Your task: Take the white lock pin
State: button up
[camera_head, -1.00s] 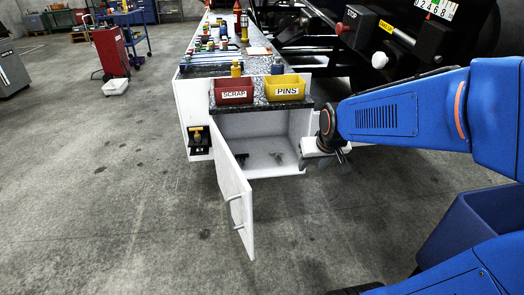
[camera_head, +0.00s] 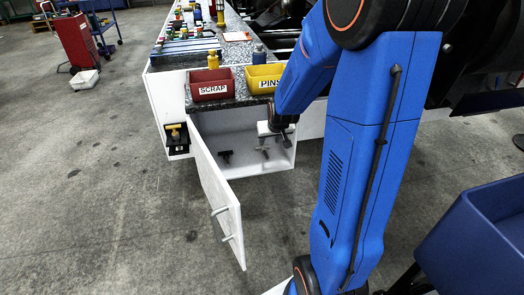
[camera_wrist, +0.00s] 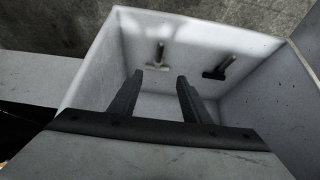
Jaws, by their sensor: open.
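The white lock pin (camera_wrist: 157,57), a small T-shaped piece with a pale crossbar and a darker grey stem, lies on the floor of the open white cabinet (camera_head: 195,128). It also shows in the head view (camera_head: 264,153), toward the cabinet's right side. A black T-shaped pin (camera_wrist: 219,68) lies apart from it, and shows left of it in the head view (camera_head: 226,157). My gripper (camera_wrist: 160,78) is open and empty at the cabinet's opening. In the wrist view the white pin appears just beyond the gap between its fingers, not touching them.
The cabinet door (camera_head: 220,205) hangs open toward the front left. A red SCRAP bin (camera_head: 212,78) and a yellow PINS bin (camera_head: 266,70) stand on the granite top (camera_head: 240,98) above. The cabinet walls closely border the space around the pins.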

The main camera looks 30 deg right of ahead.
send_near(265, 152)
jog(key=shift+s+a+r, duration=0.1)
jog(key=shift+r, duration=0.35)
jog(key=shift+f, duration=0.15)
jog(key=shift+w+f, duration=0.4)
jog(key=shift+f, duration=0.05)
jog(key=shift+w+f, duration=0.1)
jog(key=shift+f, duration=0.15)
jog(key=shift+d+x, duration=0.15)
jog(key=shift+x, duration=1.75)
jog(key=shift+d+x, duration=0.15)
jog(key=shift+x, duration=1.75)
grip_shut()
